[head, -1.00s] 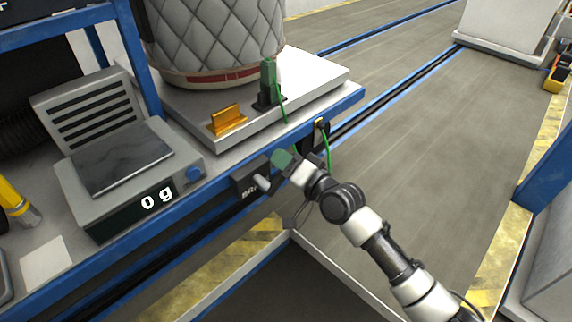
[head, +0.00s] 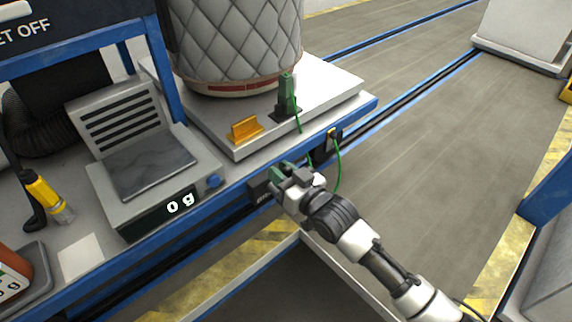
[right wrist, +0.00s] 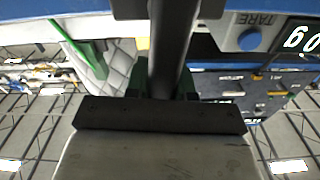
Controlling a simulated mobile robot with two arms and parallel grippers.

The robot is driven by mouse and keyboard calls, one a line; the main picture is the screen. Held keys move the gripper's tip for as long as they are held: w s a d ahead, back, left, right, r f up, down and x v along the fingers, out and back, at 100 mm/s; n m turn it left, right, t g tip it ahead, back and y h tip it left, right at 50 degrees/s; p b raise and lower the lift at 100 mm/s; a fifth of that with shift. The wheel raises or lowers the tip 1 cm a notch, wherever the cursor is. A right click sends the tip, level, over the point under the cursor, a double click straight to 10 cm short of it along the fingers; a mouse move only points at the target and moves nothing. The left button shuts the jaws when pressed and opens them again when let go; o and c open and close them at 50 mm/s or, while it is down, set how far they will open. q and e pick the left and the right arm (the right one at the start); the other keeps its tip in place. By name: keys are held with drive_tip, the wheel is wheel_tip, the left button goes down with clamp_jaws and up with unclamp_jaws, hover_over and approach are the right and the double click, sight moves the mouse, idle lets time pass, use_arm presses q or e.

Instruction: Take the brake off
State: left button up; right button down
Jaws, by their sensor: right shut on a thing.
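The brake box (head: 259,190) is a dark block with partly hidden white lettering on the blue front edge of the bench. My right gripper (head: 285,177) is at the box and covers its right part. In the right wrist view, my right gripper (right wrist: 163,88) has green pads on both sides of a dark bar, the brake lever (right wrist: 169,45), and is shut on it. In the head view the lever is hidden behind the gripper. My left gripper is not in view.
A scale (head: 150,165) reading 0 g stands left of the box. A quilted drum (head: 238,45) sits on a white platform (head: 335,85), with an orange block (head: 245,129) and a green-handled clamp (head: 287,97). A green cable (head: 339,165) hangs close to my right gripper.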

drive_tip(key=shift+s+a+n+p, duration=0.3)
drive_tip(key=shift+n+p, duration=0.05)
drive_tip(key=shift+n, duration=0.35)
drive_tip(key=shift+f, duration=0.15)
drive_tip(key=c, duration=1)
unclamp_jaws()
drive_tip(key=shift+o, duration=0.2)
drive_tip(key=v, duration=1.1)
drive_tip(key=shift+a, duration=0.1)
